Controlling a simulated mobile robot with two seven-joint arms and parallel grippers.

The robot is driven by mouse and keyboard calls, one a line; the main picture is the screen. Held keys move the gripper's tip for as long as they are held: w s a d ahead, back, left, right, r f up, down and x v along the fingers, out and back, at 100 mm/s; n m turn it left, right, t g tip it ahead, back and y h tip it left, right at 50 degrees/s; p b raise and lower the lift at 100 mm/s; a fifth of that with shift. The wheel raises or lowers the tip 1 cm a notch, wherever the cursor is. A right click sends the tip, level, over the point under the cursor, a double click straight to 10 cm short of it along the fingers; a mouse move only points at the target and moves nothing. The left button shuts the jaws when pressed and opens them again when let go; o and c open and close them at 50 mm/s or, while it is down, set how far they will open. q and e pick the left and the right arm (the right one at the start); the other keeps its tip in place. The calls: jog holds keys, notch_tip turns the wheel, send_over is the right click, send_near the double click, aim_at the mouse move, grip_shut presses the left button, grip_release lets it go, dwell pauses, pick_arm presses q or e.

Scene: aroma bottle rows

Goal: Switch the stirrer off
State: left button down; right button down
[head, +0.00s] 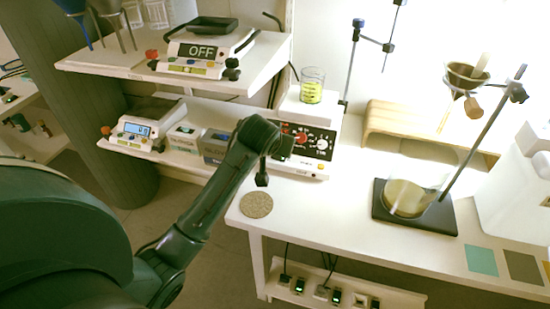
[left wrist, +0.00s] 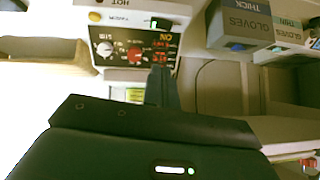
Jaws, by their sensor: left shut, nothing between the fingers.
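The stirrer (head: 322,141) is a white box with a dark front panel on the bench, a beaker of yellow-green liquid (head: 311,92) on top. In the left wrist view the stirrer's panel (left wrist: 116,45) appears upside down, with a red knob (left wrist: 135,54), a white dial and lit "ON" lettering (left wrist: 165,38). My left gripper (head: 288,147) is at the panel's left side. Its shut fingers (left wrist: 161,72) point at the switch area under the lettering and partly cover it. I cannot tell whether they touch it. My right gripper is not in view.
A scale reading "OFF" (head: 197,51) stands on the upper left shelf, another scale (head: 133,133) below. Glove boxes (head: 214,146) are left of my arm. A cork disc (head: 256,204) lies at the bench edge. A wooden stand (head: 400,125) and a flask stand (head: 388,215) are right.

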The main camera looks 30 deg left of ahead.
pick_arm(q)
jog(key=shift+w+a+r, duration=0.15)
jog(key=shift+a+r, duration=0.1)
jog(key=shift+r, duration=0.15)
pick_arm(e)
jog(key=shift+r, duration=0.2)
pick_arm(q)
jog(key=shift+w+f, duration=0.1)
jog(key=b+x, duration=0.1)
jog(key=x, duration=0.8)
jog(key=shift+w+a+f, duration=0.15)
jog(key=shift+f, duration=0.25)
notch_tip(320, 180, down, 2)
jog(key=shift+a+f, duration=0.15)
jog(key=shift+f, duration=0.1)
jog(key=shift+a+f, duration=0.1)
jog(key=shift+f, duration=0.6)
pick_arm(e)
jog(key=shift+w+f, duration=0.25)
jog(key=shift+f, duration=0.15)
